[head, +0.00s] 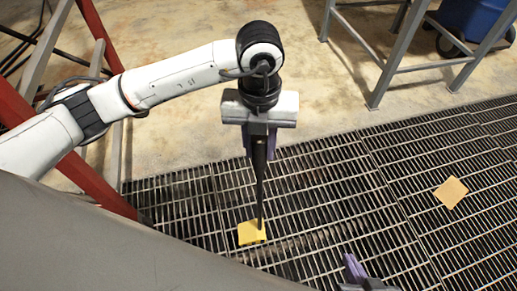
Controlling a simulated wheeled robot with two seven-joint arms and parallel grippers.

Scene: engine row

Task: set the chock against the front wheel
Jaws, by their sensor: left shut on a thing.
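The yellow chock (247,235) is low in the middle of the head view, over the metal grating. My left gripper (259,222) points down and is shut on it, with the dark fingers at its right part. I cannot tell whether the chock touches the grating. Part of my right gripper (356,270) shows at the bottom edge, with a purple piece; its opening is hidden. I cannot identify the front wheel with certainty; a dark wheel (451,45) shows under a blue container at the top right.
A large smooth grey surface (110,240) fills the lower left. Red posts (100,35) stand at the left. A grey metal frame (386,70) and the blue container (478,18) stand at the top right. A tan square (451,192) lies on the otherwise open grating (330,180).

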